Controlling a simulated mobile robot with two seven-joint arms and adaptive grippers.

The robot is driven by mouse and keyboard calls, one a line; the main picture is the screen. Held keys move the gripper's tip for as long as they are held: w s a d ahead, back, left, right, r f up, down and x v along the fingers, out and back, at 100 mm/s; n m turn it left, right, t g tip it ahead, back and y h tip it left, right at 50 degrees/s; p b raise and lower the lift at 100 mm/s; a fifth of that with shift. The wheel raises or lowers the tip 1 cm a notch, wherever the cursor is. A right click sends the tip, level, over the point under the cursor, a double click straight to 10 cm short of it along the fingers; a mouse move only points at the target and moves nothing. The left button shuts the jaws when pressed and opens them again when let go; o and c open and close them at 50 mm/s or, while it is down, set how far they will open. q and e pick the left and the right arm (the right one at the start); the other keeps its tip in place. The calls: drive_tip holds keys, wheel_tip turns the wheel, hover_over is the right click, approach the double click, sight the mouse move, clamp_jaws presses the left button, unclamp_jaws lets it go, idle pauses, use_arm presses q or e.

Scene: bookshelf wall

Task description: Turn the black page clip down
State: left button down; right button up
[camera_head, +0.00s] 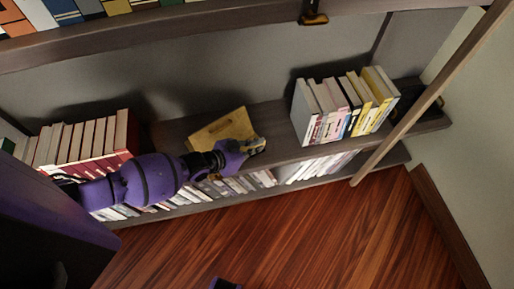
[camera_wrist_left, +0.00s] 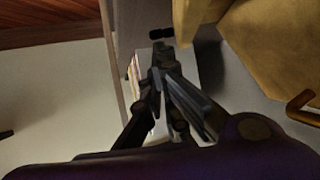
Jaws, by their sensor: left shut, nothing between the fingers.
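A tan wooden book stand (camera_head: 218,130) leans on the shelf in the head view. It fills the upper right of the left wrist view (camera_wrist_left: 262,52). My left gripper (camera_head: 258,146) is at the stand's lower right side, and its fingers are shut with nothing held. In the left wrist view the closed fingers (camera_wrist_left: 160,62) point past the stand's edge. A small dark piece shows at their tips; I cannot tell whether it is the black page clip or part of the fingers. A brass-coloured bent piece (camera_wrist_left: 303,106) shows at the right.
Books (camera_head: 345,105) stand on the shelf (camera_head: 280,150) to the right of the stand, and red-spined books (camera_head: 95,142) to its left. More books line the shelf below. A wooden post (camera_head: 430,95) stands at the right. A dark fixture (camera_head: 314,15) hangs above.

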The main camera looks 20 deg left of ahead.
use_arm(q)
drive_tip(key=shift+s+a+f+t+b, duration=0.3)
drive_tip(key=shift+s+a+f+b, duration=0.15)
drive_tip(key=shift+s+f, duration=0.3)
use_arm(e)
drive_tip(key=shift+w+a+f, duration=0.2)
drive_tip(key=shift+f, duration=0.3)
use_arm(q)
drive_tip(key=shift+w+d+r, duration=0.35)
drive_tip(key=shift+w+r, duration=0.05)
drive_tip(key=shift+w, duration=0.15)
drive_tip(key=shift+r+p, duration=0.1)
drive_tip(key=shift+p, duration=0.25)
drive_tip(key=r+p+v, duration=0.1)
drive_tip(key=p+v, duration=0.2)
drive_tip(key=v, duration=0.8)
drive_tip(key=shift+p, duration=0.3)
use_arm(e)
wheel_tip(320, 180, up, 4)
drive_tip(key=shift+f, duration=0.25)
